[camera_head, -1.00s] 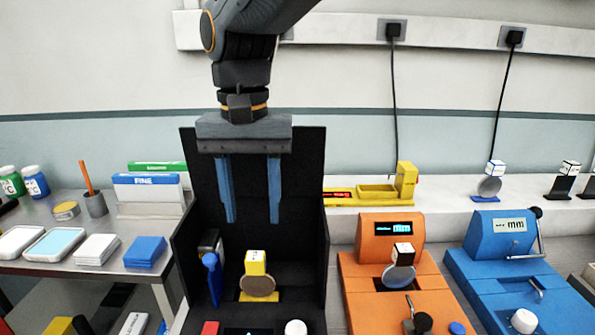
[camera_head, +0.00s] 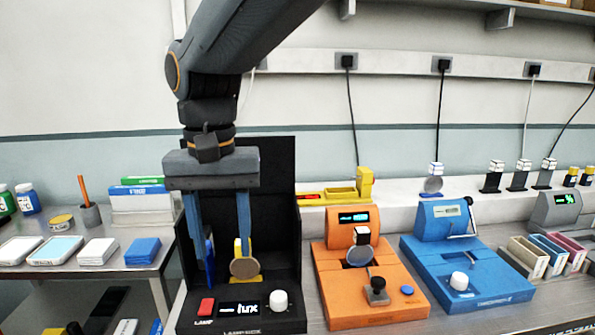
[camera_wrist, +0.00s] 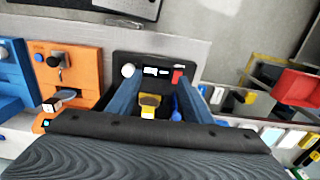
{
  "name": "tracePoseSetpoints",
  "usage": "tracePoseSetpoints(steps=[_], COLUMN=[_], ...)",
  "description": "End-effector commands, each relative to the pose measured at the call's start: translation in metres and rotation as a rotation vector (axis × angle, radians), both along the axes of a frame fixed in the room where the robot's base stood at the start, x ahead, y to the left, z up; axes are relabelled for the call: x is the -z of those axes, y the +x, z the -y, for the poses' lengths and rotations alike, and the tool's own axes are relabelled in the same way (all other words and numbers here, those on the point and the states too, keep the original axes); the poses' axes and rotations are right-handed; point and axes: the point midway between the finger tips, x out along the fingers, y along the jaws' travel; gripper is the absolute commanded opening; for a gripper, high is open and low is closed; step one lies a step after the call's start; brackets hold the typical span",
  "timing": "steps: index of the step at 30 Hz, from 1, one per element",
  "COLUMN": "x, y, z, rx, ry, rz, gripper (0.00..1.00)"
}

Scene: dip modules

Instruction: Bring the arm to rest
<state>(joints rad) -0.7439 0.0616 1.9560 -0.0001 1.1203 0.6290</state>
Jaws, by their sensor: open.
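My gripper (camera_head: 220,265) hangs from my arm with its two blue fingers pointing down, well apart and with nothing between them. It is in front of the black lamp box (camera_head: 272,190). In the head view the right finger overlaps the yellow module with a round disc (camera_head: 244,267) inside the box. In the wrist view the same yellow module (camera_wrist: 149,104) shows between the fingers (camera_wrist: 158,90), farther off. A blue lever (camera_head: 209,262) in the box is partly hidden behind the left finger.
The orange device (camera_head: 375,290) and the blue device (camera_head: 470,265) stand to the right of the box. A metal side table (camera_head: 140,277) with trays and boxes is at left. A rear shelf (camera_head: 395,196) holds a yellow device (camera_head: 340,193) and several small modules. Colored bins (camera_head: 545,258) sit far right.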

Motion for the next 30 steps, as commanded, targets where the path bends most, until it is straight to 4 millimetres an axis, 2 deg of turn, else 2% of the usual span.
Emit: tracePoseSetpoints(steps=[8,14,17,20,21,25,27,30], x=[0.028,0.058,0.077,0.102,0.114,0.149,0.163,0.178], y=[0.021,0.034,0.039,0.040,0.038,0.024,0.014,0.000], z=[0.044,0.089,0.119,0.162,0.181,0.241,0.266,0.291], rx=[0.028,0.044,0.053,0.068,0.075,0.093,0.100,0.106], ry=[0.001,0.005,0.006,0.008,0.007,0.008,0.006,0.004], rz=[0.003,0.009,0.013,0.019,0.022,0.035,0.042,0.050], gripper=[0.46,0.46,0.46,0.46,0.46,0.46,0.46,0.46])
